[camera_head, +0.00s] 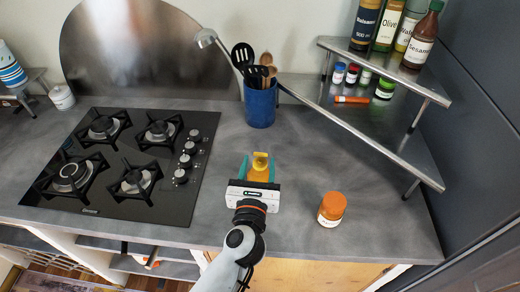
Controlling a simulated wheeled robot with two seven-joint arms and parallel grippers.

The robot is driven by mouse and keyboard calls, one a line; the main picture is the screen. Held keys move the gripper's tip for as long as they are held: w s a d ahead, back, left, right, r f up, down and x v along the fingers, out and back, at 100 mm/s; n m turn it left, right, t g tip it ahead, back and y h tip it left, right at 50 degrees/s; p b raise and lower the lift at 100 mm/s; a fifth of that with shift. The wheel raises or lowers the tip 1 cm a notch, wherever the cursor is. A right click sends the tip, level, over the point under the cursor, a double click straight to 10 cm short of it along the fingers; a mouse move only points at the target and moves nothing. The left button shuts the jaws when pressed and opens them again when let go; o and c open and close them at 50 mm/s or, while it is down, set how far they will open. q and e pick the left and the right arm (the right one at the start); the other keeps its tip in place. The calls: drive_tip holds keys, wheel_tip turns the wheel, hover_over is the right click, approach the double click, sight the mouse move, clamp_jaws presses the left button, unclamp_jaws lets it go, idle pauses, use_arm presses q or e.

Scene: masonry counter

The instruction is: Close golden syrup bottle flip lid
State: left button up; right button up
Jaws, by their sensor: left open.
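A yellow-orange bottle (260,168), which looks like the golden syrup bottle, stands on the grey counter right of the hob. Its lighter yellow top (260,156) shows, but the picture is too small to tell how far the flip lid is open. My left gripper (259,166) is open, with its teal fingers on either side of the bottle. I cannot tell whether they touch it. The gripper's wide palm hides the lower part of the bottle. My right gripper is not in view.
An orange-lidded jar (331,209) stands to the right of my gripper. A black gas hob (170,196) lies to the left. A blue utensil pot (260,106) stands behind the bottle. A metal corner shelf (365,137) holds bottles and small jars.

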sight(260, 155)
use_arm(q)
drive_tip(key=shift+w, duration=1.95)
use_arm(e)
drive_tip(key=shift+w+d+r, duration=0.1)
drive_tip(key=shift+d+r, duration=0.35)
use_arm(q)
drive_tip(key=c, duration=0.9)
drive_tip(key=shift+f, duration=0.15)
drive_tip(key=t+b, duration=0.1)
drive_tip(key=b, duration=0.5)
drive_tip(key=f+t+b, duration=0.1)
drive_tip(key=t+b, duration=0.1)
drive_tip(key=b, duration=0.5)
drive_tip(key=s+t+b, duration=0.1)
drive_tip(key=t+b, duration=0.1)
drive_tip(key=b, duration=0.5)
drive_tip(key=shift+s+f, duration=0.1)
drive_tip(key=shift+f, duration=0.3)
drive_tip(key=shift+r+t+b, duration=0.2)
drive_tip(key=shift+t+b, duration=0.1)
drive_tip(key=shift+b, duration=0.25)
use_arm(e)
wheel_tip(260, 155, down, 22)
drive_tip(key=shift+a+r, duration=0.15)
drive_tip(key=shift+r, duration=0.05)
use_arm(q)
drive_tip(key=o, duration=0.9)
drive_tip(key=shift+s, duration=0.1)
